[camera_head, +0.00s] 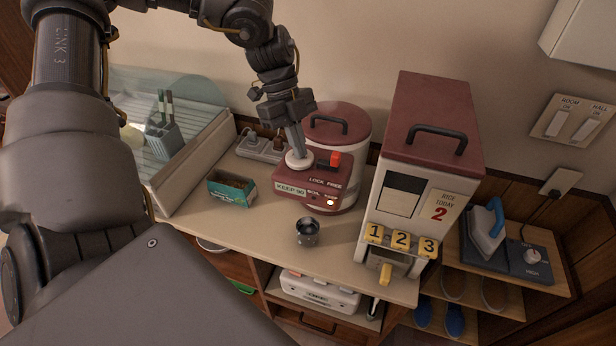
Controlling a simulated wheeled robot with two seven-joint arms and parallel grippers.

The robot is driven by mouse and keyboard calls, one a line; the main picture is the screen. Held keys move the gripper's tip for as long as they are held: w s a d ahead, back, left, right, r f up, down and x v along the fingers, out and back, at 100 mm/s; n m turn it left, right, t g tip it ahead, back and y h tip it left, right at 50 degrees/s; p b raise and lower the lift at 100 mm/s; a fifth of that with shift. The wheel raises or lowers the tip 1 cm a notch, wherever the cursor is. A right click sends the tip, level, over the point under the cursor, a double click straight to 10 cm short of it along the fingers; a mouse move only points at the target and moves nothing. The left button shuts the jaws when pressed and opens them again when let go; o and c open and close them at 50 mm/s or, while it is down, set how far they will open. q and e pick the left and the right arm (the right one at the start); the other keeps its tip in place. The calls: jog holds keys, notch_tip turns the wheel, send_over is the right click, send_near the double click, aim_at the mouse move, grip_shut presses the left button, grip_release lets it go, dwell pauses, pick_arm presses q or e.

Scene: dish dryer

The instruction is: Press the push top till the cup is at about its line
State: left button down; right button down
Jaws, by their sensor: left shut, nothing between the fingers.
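The dispenser's dark red head (327,181) carries the words LOCK, FREE, KEEP 90 and BOIL, a red slider and a lit lamp. Its push top (299,160) is a pale round disc at the head's left end. My left gripper (297,144) is shut with nothing between its fingers. It points down with its tips at the push top, seemingly touching it; how far the top is pressed I cannot tell. The small dark metal cup (307,240) stands upright on the counter in front of the head. Its line and level cannot be made out. My right gripper is not in view.
A cream rice dispenser (408,195) with keys 1, 2, 3 stands to the right. A teal box (232,188) and a dish dryer (190,165) are on the left. A power strip (260,148) lies behind. The counter (262,226) left of the cup is clear.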

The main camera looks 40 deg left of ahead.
pick_arm(q)
jog(key=shift+r+p, duration=0.85)
jog(key=shift+r, duration=0.6)
jog(key=shift+f+b, duration=0.3)
jog(key=shift+f+b, duration=0.9)
dwell(0.9)
jog(key=shift+r, duration=0.15)
jog(key=shift+r+p, duration=0.6)
jog(key=shift+r, duration=0.45)
